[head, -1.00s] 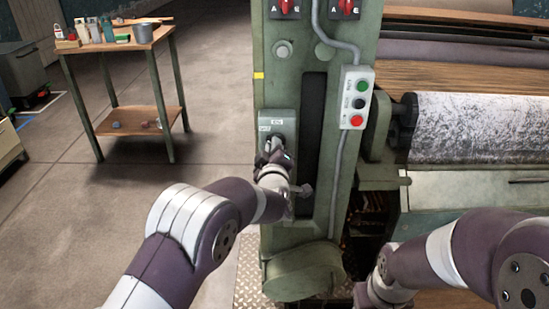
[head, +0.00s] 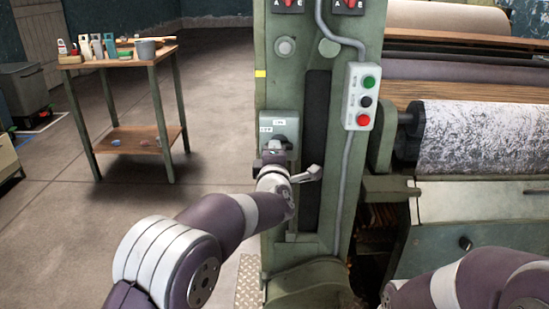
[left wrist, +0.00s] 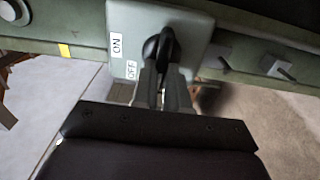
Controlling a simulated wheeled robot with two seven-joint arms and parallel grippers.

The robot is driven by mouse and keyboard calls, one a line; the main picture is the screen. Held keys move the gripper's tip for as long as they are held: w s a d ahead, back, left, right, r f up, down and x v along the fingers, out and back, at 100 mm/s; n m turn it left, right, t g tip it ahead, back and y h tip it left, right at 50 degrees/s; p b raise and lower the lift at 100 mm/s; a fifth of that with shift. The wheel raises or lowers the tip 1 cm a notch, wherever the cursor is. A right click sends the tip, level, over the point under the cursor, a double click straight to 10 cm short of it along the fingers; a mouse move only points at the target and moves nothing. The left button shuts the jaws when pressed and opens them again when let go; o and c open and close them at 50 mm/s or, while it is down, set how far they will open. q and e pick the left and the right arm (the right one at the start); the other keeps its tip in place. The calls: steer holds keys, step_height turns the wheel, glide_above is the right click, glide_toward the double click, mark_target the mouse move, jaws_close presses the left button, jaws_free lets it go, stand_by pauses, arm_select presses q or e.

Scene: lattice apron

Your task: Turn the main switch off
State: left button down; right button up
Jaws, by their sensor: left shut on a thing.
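The main switch is a grey-green box (head: 291,125) on the front of the green machine post, with white ON and OFF labels. The box also shows in the left wrist view (left wrist: 200,25). Its black handle (left wrist: 163,42) is between the fingers of my left gripper (left wrist: 157,75), which is shut on it. In the left wrist view the handle points down toward the gripper, with its lower end beside the OFF label (left wrist: 131,70). In the head view my left gripper (head: 273,150) hides most of the handle. My right gripper is not in view; only its arm shows.
A grey push-button box (head: 361,96) with green, black and red buttons is on the post to the right. A grey lever (head: 308,174) sticks out close beside my left wrist. Machine rollers (head: 480,125) are at the right. A wooden table (head: 120,57) with small items stands at the left.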

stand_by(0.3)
arm_select(q)
steer(key=c, duration=1.1)
jaws_free()
steer(key=shift+c, duration=0.2)
steer(key=s+p, duration=0.1)
steer(key=s, duration=1.1)
steer(key=shift+s, duration=0.35)
